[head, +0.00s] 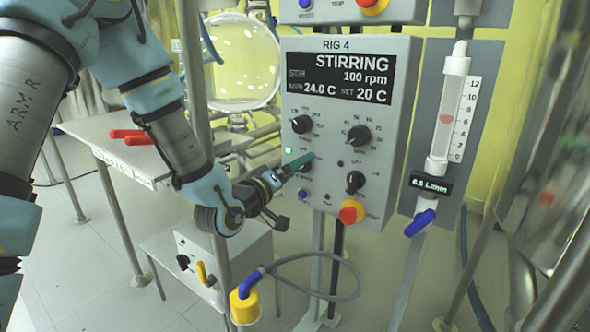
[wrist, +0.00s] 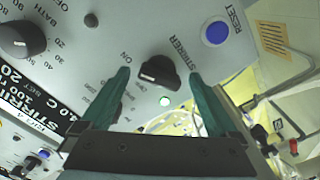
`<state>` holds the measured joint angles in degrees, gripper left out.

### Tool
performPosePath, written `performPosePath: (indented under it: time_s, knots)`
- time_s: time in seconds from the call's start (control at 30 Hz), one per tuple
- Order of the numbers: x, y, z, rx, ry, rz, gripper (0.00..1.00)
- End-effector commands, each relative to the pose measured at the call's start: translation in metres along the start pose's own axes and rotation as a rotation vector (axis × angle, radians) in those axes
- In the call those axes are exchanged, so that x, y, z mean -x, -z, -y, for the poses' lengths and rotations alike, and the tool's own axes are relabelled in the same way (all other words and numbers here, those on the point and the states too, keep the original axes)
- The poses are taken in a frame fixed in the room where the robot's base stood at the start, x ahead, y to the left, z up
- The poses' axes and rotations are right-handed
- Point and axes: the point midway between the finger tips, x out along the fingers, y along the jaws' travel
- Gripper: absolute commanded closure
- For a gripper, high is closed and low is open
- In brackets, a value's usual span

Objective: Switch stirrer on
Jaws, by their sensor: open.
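The rig 4 control box (head: 345,120) has a display (head: 339,77) reading STIRRING, 100 rpm. The black stirrer knob (wrist: 158,73) sits on its panel, between the words ON and STIRRER in the wrist view. A small lamp (wrist: 165,101) near the knob glows green; it also shows in the head view (head: 288,150). My gripper (wrist: 159,72) is open, its green fingers on either side of the stirrer knob. In the head view my gripper (head: 300,161) reaches the panel from the left and partly hides the knob. Whether the fingers touch it I cannot tell.
Two other black knobs (head: 302,124) (head: 359,135) sit above, and another (head: 355,181) lies to the right above a red-and-yellow button (head: 351,211). A blue reset button (wrist: 215,33) is near my fingers. A flowmeter (head: 449,115) stands to the right.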

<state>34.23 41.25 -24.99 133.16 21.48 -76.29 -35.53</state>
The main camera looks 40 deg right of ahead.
Motion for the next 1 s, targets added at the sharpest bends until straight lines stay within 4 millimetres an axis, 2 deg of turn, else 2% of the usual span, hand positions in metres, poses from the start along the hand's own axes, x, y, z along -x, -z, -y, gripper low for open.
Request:
performPosePath:
  time_s: [0.2, 0.9, 1.0]
  knots:
    - [0.0001, -0.0001, 0.0001, 0.000, 0.000, 0.000, 0.07]
    - [0.0003, 0.0001, 0.0002, 0.000, 0.000, 0.000, 0.86]
    - [0.0003, -0.0004, 0.0006, -0.010, 0.000, 0.000, 0.87]
